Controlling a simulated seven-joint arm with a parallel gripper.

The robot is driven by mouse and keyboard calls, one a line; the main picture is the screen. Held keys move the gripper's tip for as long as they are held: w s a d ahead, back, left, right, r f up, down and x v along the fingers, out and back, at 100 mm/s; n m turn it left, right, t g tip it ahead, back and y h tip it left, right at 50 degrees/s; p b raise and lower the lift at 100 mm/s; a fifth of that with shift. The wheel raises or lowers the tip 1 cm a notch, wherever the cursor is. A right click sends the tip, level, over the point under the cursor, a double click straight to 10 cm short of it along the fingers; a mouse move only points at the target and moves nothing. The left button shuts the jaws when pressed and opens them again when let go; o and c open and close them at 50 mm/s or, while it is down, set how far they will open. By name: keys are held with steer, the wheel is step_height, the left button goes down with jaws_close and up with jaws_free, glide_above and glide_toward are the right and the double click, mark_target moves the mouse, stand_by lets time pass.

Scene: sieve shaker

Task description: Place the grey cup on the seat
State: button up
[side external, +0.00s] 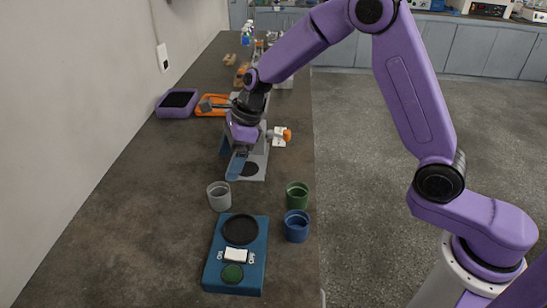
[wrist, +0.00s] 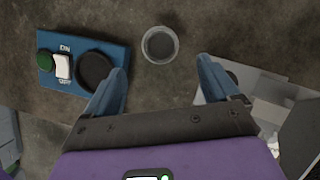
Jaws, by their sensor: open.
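The grey cup (side external: 220,197) stands upright on the dark bench, behind and left of the blue shaker base (side external: 213,270). It also shows in the wrist view (wrist: 159,45), just beyond and between my fingertips, with its open top facing the camera. The round black seat (side external: 240,229) is on the shaker base and is empty; it also shows in the wrist view (wrist: 95,69). My gripper (side external: 237,174) is open and empty, pointing down above the bench behind the cup. Its two blue fingers are wide apart in the wrist view (wrist: 162,66).
The base carries a white ON/OFF switch (side external: 236,255) and a green button (side external: 232,273). A green cup (side external: 297,196) and a blue cup (side external: 296,226) stand at right, near the bench edge. A grey stand (side external: 256,165) is behind. A purple tray (side external: 177,103) lies farther back. The bench's left front is clear.

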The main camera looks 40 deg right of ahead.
steer(key=s+d+r+n, duration=0.2)
steer(key=s+d+n, duration=0.1)
steer(key=s+n, duration=0.5)
steer(key=s+d+r+n+g+h, duration=0.1)
steer(key=s+d+r+n, duration=0.1)
steer(key=s+n, duration=0.7)
steer(key=s+d+r+n+g+h, duration=0.1)
steer(key=s+d+r+n, duration=0.1)
steer(key=s+n, duration=0.6)
steer(key=shift+s+d, duration=0.8)
steer(key=shift+s, duration=0.05)
steer(key=s+d+n, duration=0.2)
steer(key=s+n, duration=0.1)
steer(key=s+d+n+h, duration=0.1)
steer(key=s+d+n, duration=0.4)
steer(key=s+n, duration=0.1)
steer(key=n, duration=0.1)
steer(key=shift+d+r+t+h, duration=0.1)
steer(key=shift+d+t+h, duration=0.2)
steer(key=shift+d, duration=0.05)
steer(key=shift+w, duration=0.1)
steer(key=shift+a, duration=0.1)
